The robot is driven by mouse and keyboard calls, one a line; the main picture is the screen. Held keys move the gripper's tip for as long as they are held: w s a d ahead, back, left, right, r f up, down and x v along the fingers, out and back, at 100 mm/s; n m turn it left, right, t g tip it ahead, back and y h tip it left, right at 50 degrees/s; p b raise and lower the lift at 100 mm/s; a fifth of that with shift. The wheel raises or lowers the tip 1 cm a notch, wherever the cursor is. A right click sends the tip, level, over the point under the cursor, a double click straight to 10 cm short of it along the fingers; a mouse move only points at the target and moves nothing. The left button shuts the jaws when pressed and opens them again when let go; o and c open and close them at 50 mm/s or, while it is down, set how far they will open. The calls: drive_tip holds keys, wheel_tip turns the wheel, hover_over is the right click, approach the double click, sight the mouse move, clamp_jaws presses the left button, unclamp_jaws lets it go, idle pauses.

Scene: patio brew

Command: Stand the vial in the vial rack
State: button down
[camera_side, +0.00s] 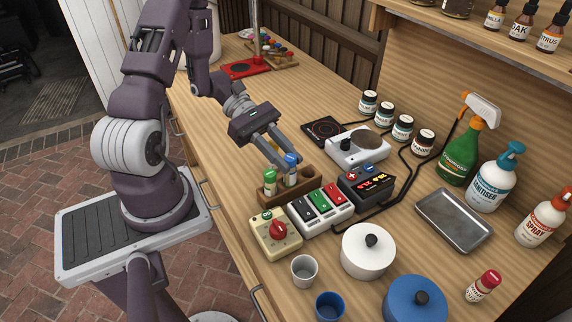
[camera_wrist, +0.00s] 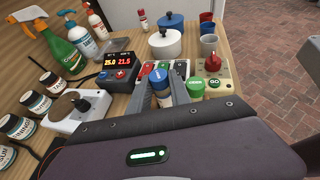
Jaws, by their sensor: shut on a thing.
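The wooden vial rack (camera_side: 301,191) stands near the middle of the bench in the side view. My gripper (camera_side: 284,164) is shut on a blue-capped vial (camera_side: 291,170), which is roughly upright at the rack. Its lower end meets the rack in the picture; I cannot tell whether it is inside a hole or just above one. In the wrist view my gripper (camera_wrist: 164,100) has its fingers on both sides of the blue cap (camera_wrist: 161,86). A green-capped vial (camera_side: 270,181) stands in the rack to the left; its cap also shows in the wrist view (camera_wrist: 195,86).
A cream box with a red knob (camera_side: 276,233), a switch strip (camera_side: 321,211) and a red-digit display box (camera_side: 367,187) crowd the rack's near and right sides. A hot plate (camera_side: 358,147) stands behind. Pots, cups, a metal tray (camera_side: 454,220) and bottles lie further right.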

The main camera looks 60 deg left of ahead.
drive_tip(key=shift+f, duration=0.85)
drive_tip(key=shift+f, duration=0.1)
drive_tip(key=c, duration=1.5)
unclamp_jaws()
